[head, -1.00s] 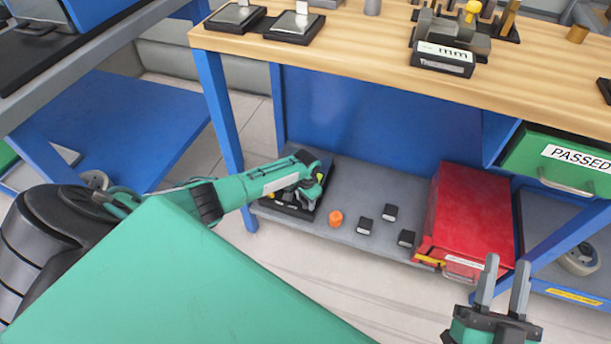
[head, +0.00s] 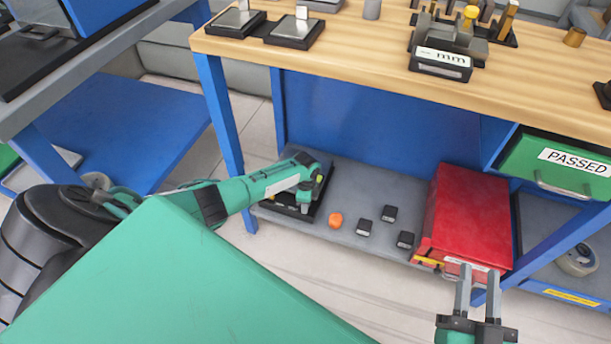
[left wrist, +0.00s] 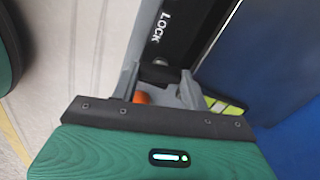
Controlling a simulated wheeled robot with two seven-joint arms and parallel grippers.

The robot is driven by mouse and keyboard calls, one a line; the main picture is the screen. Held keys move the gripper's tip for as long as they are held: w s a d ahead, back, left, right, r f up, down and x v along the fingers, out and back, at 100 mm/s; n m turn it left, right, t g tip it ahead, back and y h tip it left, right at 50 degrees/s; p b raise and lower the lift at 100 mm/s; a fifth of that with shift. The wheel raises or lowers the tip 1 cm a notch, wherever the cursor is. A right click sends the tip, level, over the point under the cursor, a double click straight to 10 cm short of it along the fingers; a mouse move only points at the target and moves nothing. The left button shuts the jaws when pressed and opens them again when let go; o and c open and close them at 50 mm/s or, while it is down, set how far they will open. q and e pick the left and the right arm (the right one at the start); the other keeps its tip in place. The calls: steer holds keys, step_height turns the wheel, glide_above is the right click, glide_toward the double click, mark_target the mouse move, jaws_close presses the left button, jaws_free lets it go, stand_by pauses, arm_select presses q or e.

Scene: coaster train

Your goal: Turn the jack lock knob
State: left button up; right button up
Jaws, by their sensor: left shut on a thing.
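The black jack lock knob (left wrist: 160,72) shows between my left fingers in the left wrist view, beside a black plate with the white word LOCK (left wrist: 165,28). My left gripper (left wrist: 158,84) is shut on it. In the head view my left gripper (head: 312,197) reaches down over the black jack unit (head: 294,209) on the grey lower shelf (head: 340,178). The arm and gripper hide the knob there. My right gripper (head: 478,290) is open and empty, in front of the red box.
An orange piece (head: 335,220) and several small black blocks (head: 364,228) lie on the shelf right of the jack unit. A red box (head: 468,213) stands further right. The wooden bench top (head: 350,50) overhangs the shelf, with a blue leg (head: 220,125) at left.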

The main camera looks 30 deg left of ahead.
arm_select(q)
steer(key=shift+s+d+f+m, duration=0.2)
steer(key=shift+s+f+m, duration=0.1)
steer(key=shift+m, duration=0.3)
arm_select(e)
steer(key=shift+r, duration=0.1)
arm_select(q)
steer(key=shift+m, duration=0.3)
arm_select(e)
steer(key=shift+w+d+r, duration=0.1)
steer(key=shift+w+r, duration=0.05)
steer(key=shift+r, duration=0.2)
arm_select(q)
steer(key=o, duration=1)
steer(key=shift+a, duration=0.1)
steer(key=shift+w+r, duration=0.2)
arm_select(e)
steer(key=shift+f, duration=0.15)
